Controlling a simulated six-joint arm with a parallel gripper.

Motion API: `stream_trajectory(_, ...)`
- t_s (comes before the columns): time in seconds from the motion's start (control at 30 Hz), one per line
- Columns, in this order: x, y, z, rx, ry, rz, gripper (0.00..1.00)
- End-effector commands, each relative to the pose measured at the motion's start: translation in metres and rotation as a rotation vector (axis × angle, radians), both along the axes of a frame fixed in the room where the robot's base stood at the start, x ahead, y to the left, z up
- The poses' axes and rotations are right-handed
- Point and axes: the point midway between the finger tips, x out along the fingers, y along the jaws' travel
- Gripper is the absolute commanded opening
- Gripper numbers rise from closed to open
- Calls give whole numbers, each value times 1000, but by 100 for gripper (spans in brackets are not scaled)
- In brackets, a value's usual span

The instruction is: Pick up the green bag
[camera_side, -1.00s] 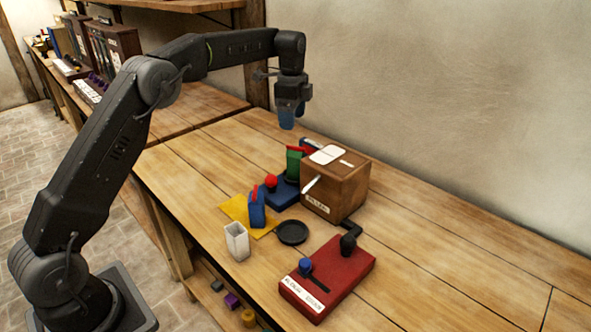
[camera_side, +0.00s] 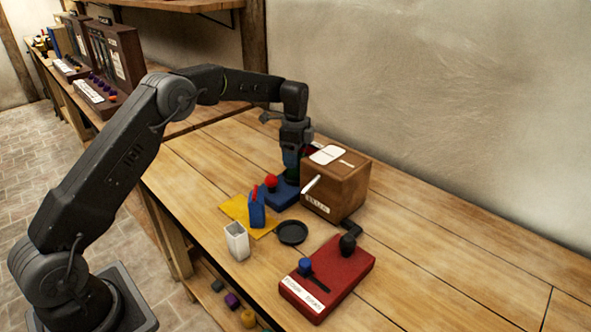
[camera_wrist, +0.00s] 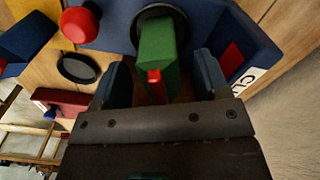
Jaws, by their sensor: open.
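The green bag (camera_wrist: 158,46) has a red top and stands between the two blue fingers of my gripper (camera_wrist: 164,85) in the wrist view. The fingers are apart, with a gap on both sides of the bag. The bag stands on a dark round spot of the blue base. In the side view my gripper (camera_side: 291,160) points down just left of the brown wooden box and covers nearly all of the bag, so only a little dark green shows below the fingers.
The brown box (camera_side: 337,187) stands close to the right of my gripper. The blue base (camera_side: 284,193) carries a red knob (camera_side: 270,181). Nearby are a blue bag (camera_side: 257,209), yellow cloth (camera_side: 233,207), white cup (camera_side: 237,242), black dish (camera_side: 292,232) and red lever box (camera_side: 330,278).

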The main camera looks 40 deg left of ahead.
Motion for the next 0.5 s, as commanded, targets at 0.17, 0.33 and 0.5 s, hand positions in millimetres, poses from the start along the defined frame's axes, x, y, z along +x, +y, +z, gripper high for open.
stream_trajectory(0.17, 0, 0, -24, -1, 2, 0, 68)
stream_trajectory(0.33, 1, 0, -25, -1, -1, 0, 68)
stream_trajectory(0.5, 0, 0, -25, -1, 0, 0, 58)
